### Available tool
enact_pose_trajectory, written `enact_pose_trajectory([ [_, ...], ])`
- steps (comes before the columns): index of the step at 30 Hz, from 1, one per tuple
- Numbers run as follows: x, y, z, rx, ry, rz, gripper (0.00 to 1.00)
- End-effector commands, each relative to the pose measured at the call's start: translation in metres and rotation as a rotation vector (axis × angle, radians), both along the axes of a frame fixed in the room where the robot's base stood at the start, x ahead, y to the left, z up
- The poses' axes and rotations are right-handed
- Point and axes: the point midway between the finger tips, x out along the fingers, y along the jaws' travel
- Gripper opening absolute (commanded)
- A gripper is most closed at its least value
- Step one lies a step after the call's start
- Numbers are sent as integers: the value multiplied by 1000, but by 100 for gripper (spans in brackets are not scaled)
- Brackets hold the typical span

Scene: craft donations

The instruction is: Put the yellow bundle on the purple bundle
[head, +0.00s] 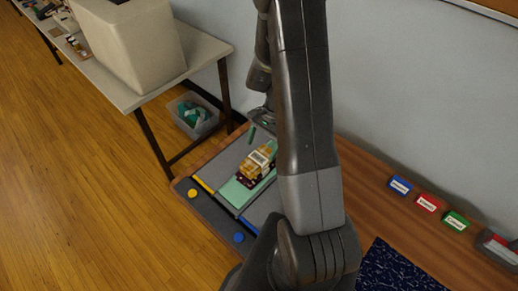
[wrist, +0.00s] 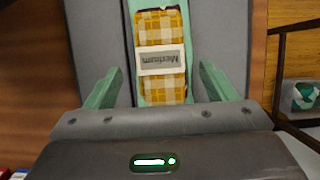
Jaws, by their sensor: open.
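The yellow plaid bundle (head: 257,162) has a pale paper band and lies on the purple bundle (head: 244,182). In the wrist view the yellow bundle (wrist: 160,90) shows its band, printed "Medium". Only dark edges of the purple bundle (wrist: 137,13) show from under its far end. My gripper (wrist: 160,78) is open, with a green finger on each side of the yellow bundle and a clear gap to both. In the head view my arm hides part of the gripper, which is just behind the bundles.
The bundles are on a green strip (head: 233,194) of a grey board on the wooden table. Blue (head: 400,186), red (head: 428,203) and green (head: 456,221) labelled blocks stand at right, near a clear bin (head: 497,248). A dark blue cloth (head: 398,272) lies in front. A bin (head: 194,115) stands beyond.

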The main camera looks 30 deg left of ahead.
Motion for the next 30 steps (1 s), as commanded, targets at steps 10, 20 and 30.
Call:
enact_pose_trajectory([
  [10, 20, -5, 53, 1, -1, -1, 78],
  [20, 24, -7, 61, 0, 0, 0, 78],
  [30, 24, -7, 60, 0, 0, 0, 78],
])
